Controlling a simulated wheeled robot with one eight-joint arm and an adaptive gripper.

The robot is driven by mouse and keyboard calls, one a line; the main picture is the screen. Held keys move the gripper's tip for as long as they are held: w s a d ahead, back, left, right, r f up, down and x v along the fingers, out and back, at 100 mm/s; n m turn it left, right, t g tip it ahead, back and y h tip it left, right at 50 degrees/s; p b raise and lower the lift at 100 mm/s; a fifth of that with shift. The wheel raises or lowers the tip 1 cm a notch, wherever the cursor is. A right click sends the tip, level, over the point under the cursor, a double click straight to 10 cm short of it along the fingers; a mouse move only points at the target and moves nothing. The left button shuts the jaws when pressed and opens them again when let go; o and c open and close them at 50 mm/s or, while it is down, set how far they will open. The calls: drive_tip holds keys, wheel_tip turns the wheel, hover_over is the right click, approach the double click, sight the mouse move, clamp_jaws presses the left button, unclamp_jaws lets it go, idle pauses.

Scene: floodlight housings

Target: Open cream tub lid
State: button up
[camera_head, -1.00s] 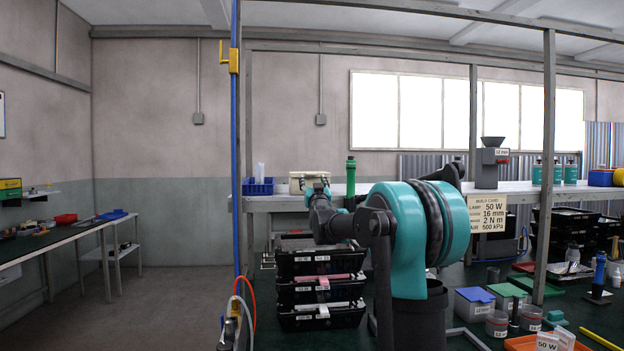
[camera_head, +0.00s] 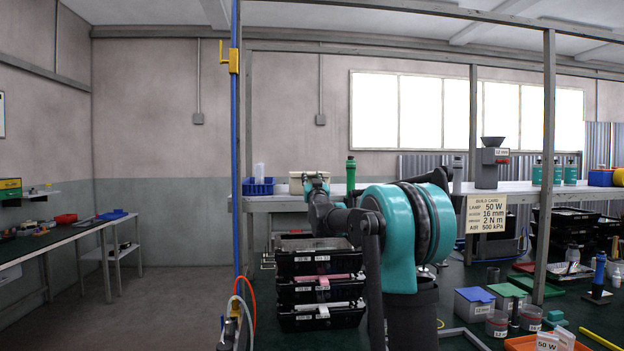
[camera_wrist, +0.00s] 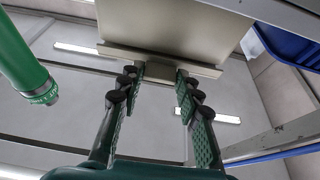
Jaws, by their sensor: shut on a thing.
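The cream tub (camera_head: 297,184) stands on the long shelf in the head view, partly hidden by my arm. In the wrist view the tub's wall (camera_wrist: 170,25) fills the top of the picture. Its cream lid (camera_wrist: 118,52) shows as a wide rim with a short tab at the middle. My gripper (camera_wrist: 160,73) has its two fingers on either side of this tab and is shut on it. The lid's rim appears to lie along the tub's edge; I cannot tell whether there is a gap. My fingers are hidden in the head view.
A blue bin (camera_head: 258,187) stands left of the tub and also shows in the wrist view (camera_wrist: 290,42). A green cylinder (camera_head: 350,176) stands to the right on the shelf, and shows at the left of the wrist view (camera_wrist: 28,65). Stacked black trays (camera_head: 318,290) stand below.

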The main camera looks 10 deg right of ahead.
clamp_jaws()
drive_tip(key=shift+r, duration=0.2)
drive_tip(key=shift+g, duration=0.7)
drive_tip(key=w+r, duration=0.1)
drive_tip(key=r, duration=0.2)
drive_tip(key=w+r, duration=0.1)
drive_tip(key=r, duration=0.2)
drive_tip(key=w+r, duration=0.1)
drive_tip(key=r, duration=0.3)
drive_tip(key=shift+w+r, duration=0.1)
drive_tip(key=w+r, duration=0.6)
drive_tip(key=w, duration=0.2)
drive_tip(key=shift+w+r, duration=0.15)
drive_tip(key=shift+w, duration=0.25)
drive_tip(key=o, duration=1.2)
unclamp_jaws()
